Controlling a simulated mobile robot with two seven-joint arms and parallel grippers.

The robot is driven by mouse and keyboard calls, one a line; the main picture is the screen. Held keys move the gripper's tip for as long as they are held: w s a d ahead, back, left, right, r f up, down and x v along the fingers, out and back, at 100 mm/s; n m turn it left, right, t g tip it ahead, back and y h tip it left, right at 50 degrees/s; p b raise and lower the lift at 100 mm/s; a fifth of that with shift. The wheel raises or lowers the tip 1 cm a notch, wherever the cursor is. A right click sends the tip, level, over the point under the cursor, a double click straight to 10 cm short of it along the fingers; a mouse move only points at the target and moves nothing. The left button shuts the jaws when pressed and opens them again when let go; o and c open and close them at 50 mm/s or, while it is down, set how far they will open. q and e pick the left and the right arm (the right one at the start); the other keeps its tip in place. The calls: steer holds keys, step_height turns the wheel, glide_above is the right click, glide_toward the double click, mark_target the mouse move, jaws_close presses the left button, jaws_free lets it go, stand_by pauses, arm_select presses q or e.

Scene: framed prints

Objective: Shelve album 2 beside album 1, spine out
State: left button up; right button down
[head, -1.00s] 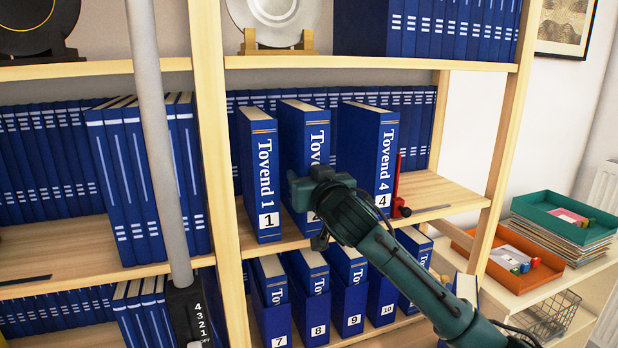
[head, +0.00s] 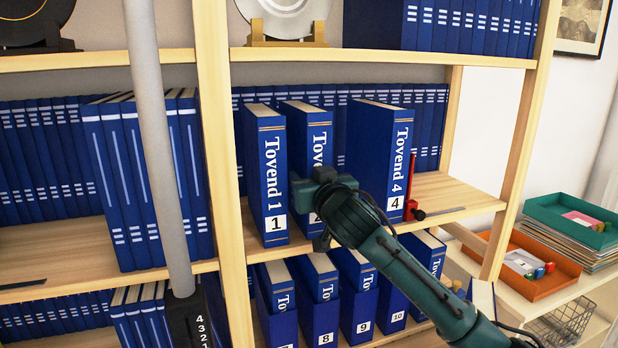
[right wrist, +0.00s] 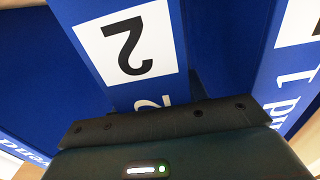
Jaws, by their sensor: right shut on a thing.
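Album 1 (head: 272,175), a blue volume marked Tovend 1, stands upright on the middle shelf, spine out. Album 2 (head: 317,145) stands upright to its right, spine facing out. In the right wrist view the white label of album 2 (right wrist: 128,45) shows upside down above my gripper (right wrist: 165,128), with album 1 (right wrist: 295,75) on the right. My left gripper is out of view.
Album 4 (head: 398,165) stands to the right, with a gap between it and album 2. A red bookend (head: 412,190) is beside it. A row of blue volumes (head: 430,125) stands behind. The wooden upright (head: 212,140) bounds the left. Numbered blue volumes (head: 323,315) fill the shelf below.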

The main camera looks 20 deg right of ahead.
steer(key=shift+w+d+r, duration=0.1)
steer(key=c, duration=0.9)
jaws_free()
steer(key=shift+c, duration=0.2)
steer(key=shift+o, duration=1.3)
steer(key=s+b, duration=0.2)
steer(key=s, duration=1.1)
steer(key=shift+s+d+b, duration=0.15)
steer(key=shift+d+b, duration=0.05)
steer(key=shift+b, duration=0.15)
